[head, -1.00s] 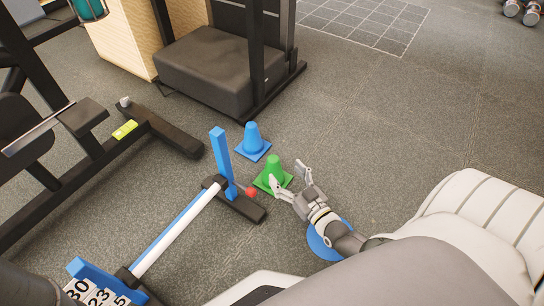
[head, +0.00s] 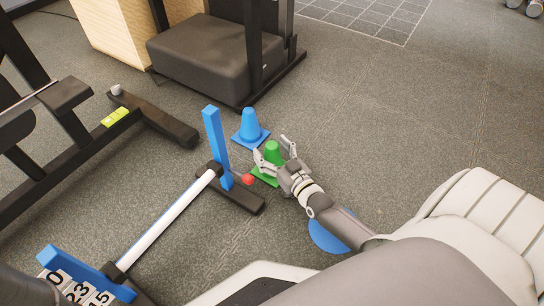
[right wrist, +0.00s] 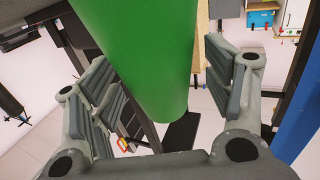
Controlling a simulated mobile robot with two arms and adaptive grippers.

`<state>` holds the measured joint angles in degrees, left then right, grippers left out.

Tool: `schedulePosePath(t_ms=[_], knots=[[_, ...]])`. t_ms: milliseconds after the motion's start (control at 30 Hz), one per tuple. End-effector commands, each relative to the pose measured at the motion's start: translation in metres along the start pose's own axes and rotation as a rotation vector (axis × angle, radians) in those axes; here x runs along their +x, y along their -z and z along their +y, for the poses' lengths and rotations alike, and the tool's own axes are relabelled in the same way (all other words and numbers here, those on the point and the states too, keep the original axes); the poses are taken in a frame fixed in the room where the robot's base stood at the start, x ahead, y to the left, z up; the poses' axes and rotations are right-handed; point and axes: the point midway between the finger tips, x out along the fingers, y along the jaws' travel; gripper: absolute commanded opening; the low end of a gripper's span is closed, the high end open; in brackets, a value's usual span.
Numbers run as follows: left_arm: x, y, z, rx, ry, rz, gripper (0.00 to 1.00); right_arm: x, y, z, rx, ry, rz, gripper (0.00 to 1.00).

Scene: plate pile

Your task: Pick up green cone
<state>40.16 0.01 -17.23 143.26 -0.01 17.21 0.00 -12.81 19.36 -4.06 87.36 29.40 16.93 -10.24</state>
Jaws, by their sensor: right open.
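The green cone (head: 272,152) stands upright on its square green base on the dark floor, just in front of a blue cone. My right gripper (head: 271,151) is open, with one finger on each side of the green cone. In the right wrist view the green cone (right wrist: 140,60) fills the space between the open fingers, with a visible gap to the right finger; I cannot tell whether the left finger touches it. The gripper's palm hides part of the cone's base in the head view. My left gripper is not in view.
The blue cone (head: 249,126) stands close behind. A blue disc (head: 328,236) lies under my right arm. Floor to the right is clear.

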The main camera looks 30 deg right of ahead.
Motion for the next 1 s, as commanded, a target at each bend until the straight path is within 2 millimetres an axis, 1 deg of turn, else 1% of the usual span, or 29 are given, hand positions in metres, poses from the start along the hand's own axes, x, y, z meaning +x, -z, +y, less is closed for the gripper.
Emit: schedulePosePath(t_ms=[100,633,867,1000], knots=[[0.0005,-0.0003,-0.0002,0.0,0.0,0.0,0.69,-0.0002,0.0005,-0.0001,0.0,0.0,0.0,0.74],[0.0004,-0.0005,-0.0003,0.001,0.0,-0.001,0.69,-0.0006,-0.0001,-0.0001,0.0,0.0,-0.001,0.06],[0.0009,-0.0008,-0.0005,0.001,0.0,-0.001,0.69,-0.0004,0.0011,-0.0001,-0.001,0.0,0.001,0.06],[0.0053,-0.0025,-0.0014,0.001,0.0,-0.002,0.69,-0.0004,0.0065,-0.0001,-0.001,0.0,0.001,0.06]])
